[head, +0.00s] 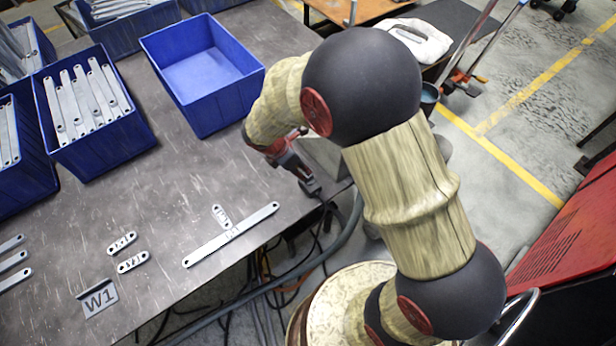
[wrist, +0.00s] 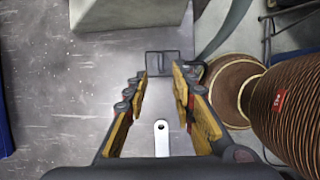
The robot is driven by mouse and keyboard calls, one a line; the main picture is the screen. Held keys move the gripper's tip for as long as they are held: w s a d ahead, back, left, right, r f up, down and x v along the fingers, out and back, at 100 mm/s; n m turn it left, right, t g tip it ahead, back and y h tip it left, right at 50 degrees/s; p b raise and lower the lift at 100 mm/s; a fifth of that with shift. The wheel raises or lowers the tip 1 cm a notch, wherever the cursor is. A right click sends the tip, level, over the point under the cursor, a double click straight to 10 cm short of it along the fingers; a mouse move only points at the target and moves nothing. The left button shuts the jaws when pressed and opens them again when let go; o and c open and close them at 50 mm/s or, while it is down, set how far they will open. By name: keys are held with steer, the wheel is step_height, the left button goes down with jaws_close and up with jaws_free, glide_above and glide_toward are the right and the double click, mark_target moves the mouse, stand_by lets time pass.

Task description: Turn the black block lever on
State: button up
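A small dark block (wrist: 168,60), which looks like the black block lever, sits on the grey metal table near its edge in the wrist view. It lies just beyond my fingertips, roughly centred between them. I cannot tell which way its lever is set. My gripper (wrist: 158,92) is open, with yellow-padded fingers apart and nothing visible held between them. In the head view my gripper (head: 300,172) points down near the table's right edge. A dark shape at its tip is too small there to separate clearly from the fingers.
A long bracket (head: 230,235) lies left of my gripper; a pale holed strip end (wrist: 161,138) shows between the fingers. A grey box (wrist: 130,14) stands beyond the block. Blue bins (head: 205,75) stand at the back. Cables hang beside the table edge.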

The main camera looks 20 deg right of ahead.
mark_target(308, 177)
steer(key=b+x, duration=0.3)
steer(key=x, duration=0.4)
steer(key=shift+d+f, duration=0.15)
steer(key=shift+f, duration=0.25)
steer(key=c, duration=0.3)
jaws_close()
